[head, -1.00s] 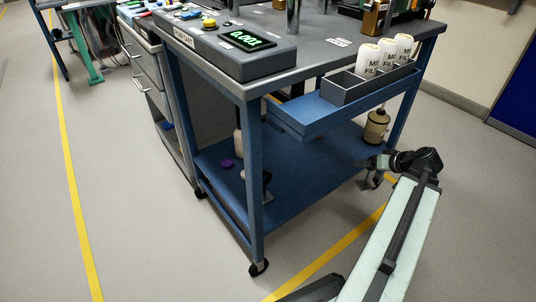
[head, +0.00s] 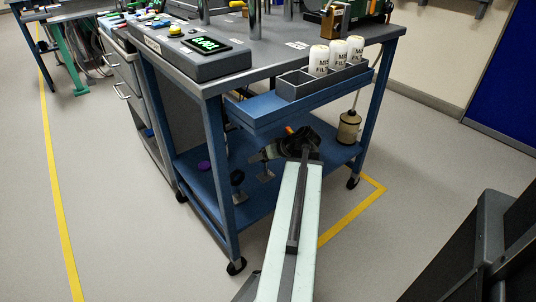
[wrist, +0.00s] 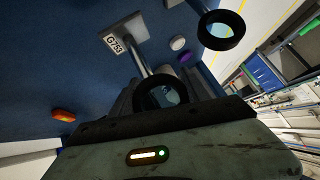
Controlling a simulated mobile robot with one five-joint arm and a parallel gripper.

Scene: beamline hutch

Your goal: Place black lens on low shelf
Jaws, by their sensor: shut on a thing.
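A black ring-shaped lens (wrist: 152,88) on a grey post sits between the jaws of my gripper (wrist: 172,101) in the wrist view. Its pale base plate (wrist: 121,36) has a "G753" label. In the head view my gripper (head: 276,150) is under the cart's top, above the blue low shelf (head: 262,204), with the held lens's base (head: 265,178) below it. I cannot tell if this base touches the shelf. A second black lens (head: 237,177) stands upright to the left; it also shows in the wrist view (wrist: 221,45).
A purple disc (head: 204,165) lies on the shelf; a white disc (wrist: 178,43) and an orange item (wrist: 63,115) show in the wrist view. A brown bottle (head: 348,128) is at the right.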

